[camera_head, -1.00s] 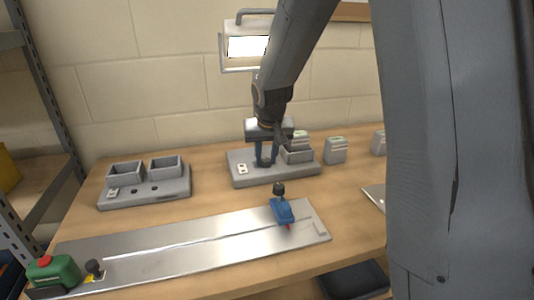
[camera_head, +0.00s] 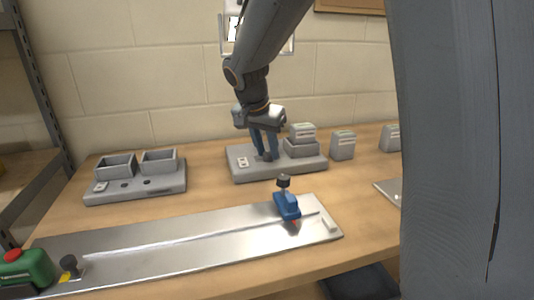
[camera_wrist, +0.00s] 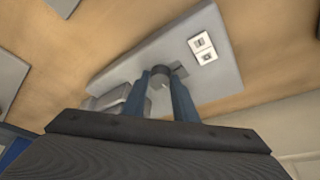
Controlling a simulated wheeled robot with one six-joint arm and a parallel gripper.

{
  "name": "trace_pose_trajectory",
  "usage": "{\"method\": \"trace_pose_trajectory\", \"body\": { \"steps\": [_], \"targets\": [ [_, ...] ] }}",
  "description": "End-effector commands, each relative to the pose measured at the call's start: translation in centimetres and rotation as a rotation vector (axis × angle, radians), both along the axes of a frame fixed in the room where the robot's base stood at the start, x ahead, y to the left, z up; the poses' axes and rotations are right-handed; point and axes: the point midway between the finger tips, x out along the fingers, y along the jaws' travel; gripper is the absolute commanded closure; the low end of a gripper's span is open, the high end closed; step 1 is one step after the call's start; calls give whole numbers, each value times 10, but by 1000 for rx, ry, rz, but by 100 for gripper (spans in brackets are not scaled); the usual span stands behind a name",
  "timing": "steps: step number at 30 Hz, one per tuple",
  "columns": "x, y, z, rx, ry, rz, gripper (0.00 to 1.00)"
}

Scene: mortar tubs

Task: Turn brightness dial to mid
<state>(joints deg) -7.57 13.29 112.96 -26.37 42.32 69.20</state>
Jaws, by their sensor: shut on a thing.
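My gripper (camera_head: 264,154) points down over the grey base plate (camera_head: 237,163) near the wall, its two blue fingers shut on a small dark round knob, the dial (camera_head: 267,156). In the wrist view the dial (camera_wrist: 161,76) sits between the two fingertips, its round face partly covered by them. A small light label with two square marks (camera_wrist: 203,49) lies on the plate beside the dial. It also shows in the head view (camera_head: 243,162), left of the fingers. I cannot read the dial's setting.
A grey block (camera_head: 301,148) stands on the plate right of my gripper, and another grey block (camera_head: 343,146) farther right. A plate with two tubs (camera_head: 98,196) is at left. A metal rail board (camera_head: 180,251) with a blue slider (camera_head: 287,206) lies in front.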

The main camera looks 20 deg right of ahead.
Motion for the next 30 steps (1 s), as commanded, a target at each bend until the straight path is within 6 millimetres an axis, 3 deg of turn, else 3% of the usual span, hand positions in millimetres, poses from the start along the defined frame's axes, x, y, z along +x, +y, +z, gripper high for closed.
{"method": "trace_pose_trajectory", "body": {
  "steps": [16,17,19,30],
  "targets": [
    [1,1,1,2,-2,-22,96],
    [1,1,1,2,-2,-22,69],
    [1,1,1,2,-2,-22,57],
    [-1,2,4,1,-1,-22,56]
  ]
}}
